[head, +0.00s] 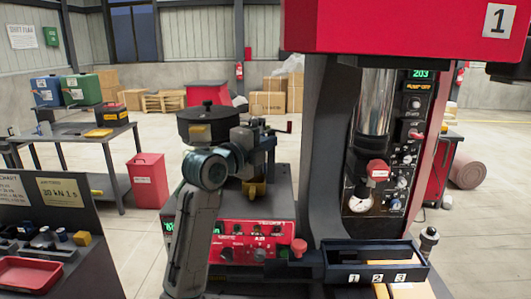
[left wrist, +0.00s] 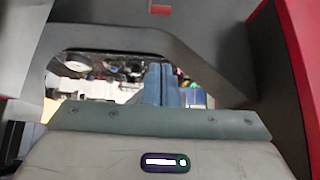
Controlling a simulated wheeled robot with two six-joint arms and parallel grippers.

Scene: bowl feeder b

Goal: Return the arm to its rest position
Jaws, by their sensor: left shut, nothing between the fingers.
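My left arm (head: 192,240) rises from the bottom of the head view and bends at a grey joint. My left gripper (head: 268,132) is in front of the bowl feeder, just right of its dark round bowl (head: 208,122). In the left wrist view the two blue-grey fingers (left wrist: 160,84) lie side by side, shut, with nothing seen between them. The arm hides part of the feeder. My right gripper is in neither view.
The red control box (head: 245,240) stands below the bowl. A tall red and dark machine (head: 325,150) with dials is to the right, with a numbered tray (head: 375,264) at its foot. A parts rack (head: 50,225) is at the left. Open floor lies behind.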

